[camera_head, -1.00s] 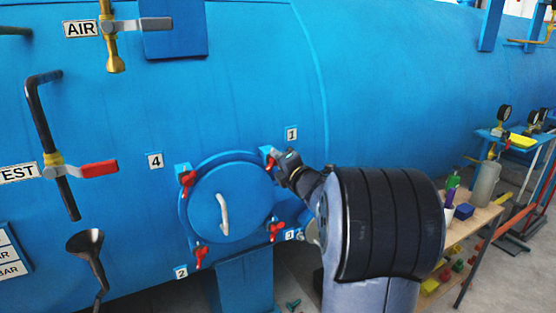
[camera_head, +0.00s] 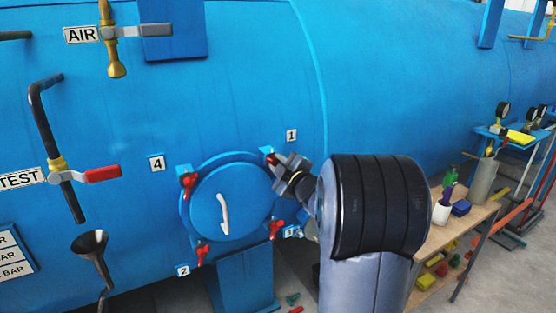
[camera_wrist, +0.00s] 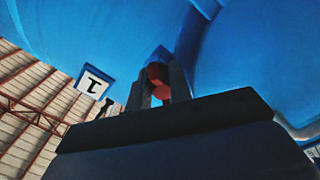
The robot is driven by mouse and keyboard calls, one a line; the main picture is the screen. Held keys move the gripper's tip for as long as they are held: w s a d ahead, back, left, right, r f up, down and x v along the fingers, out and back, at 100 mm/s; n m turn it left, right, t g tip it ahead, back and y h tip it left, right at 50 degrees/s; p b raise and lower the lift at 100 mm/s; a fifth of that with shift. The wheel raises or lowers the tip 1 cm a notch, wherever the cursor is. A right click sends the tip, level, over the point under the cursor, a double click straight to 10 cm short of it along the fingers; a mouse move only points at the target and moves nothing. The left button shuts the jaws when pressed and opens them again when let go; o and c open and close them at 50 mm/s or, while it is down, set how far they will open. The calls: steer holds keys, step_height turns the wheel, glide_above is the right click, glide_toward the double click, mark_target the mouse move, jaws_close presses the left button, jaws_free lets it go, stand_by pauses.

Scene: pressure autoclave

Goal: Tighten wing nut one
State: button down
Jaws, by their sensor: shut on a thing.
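Wing nut one (camera_head: 270,158) is red and sits at the upper right of the round blue hatch (camera_head: 232,203), below the label "1" (camera_head: 291,135). My gripper (camera_head: 277,161) is at this nut, and its dark body hides part of it. In the wrist view, the red nut (camera_wrist: 158,80) shows between the two fingers of my gripper (camera_wrist: 160,88), which are closed on it. The label "1" (camera_wrist: 93,82) is to the left there, seen rotated. The nut's far side and its bolt are hidden.
Other red wing nuts sit at the hatch's upper left (camera_head: 188,181), lower left (camera_head: 202,254) and lower right (camera_head: 276,229). A white handle (camera_head: 223,214) is on the hatch. A wooden table (camera_head: 462,226) with bottles stands to the right.

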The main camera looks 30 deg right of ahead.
steer(key=m+p, duration=0.1)
steer(key=m, duration=0.1)
steer(key=m+p, duration=0.1)
steer(key=m, duration=0.2)
steer(key=shift+a+f+m, duration=0.1)
steer(key=shift+a+m, duration=0.1)
steer(key=shift+m, duration=0.1)
steer(key=m+p, duration=0.1)
steer(key=m, duration=0.1)
steer(key=m+p, duration=0.1)
steer(key=m, duration=0.2)
steer(key=shift+a+f+m, duration=0.1)
steer(key=shift+a+m, duration=0.1)
steer(key=shift+m, duration=0.1)
steer(key=c, duration=1.3)
jaws_free()
steer(key=s+b, duration=0.2)
steer(key=s, duration=0.9)
steer(key=shift+d, duration=0.15)
steer(key=shift+w, duration=0.15)
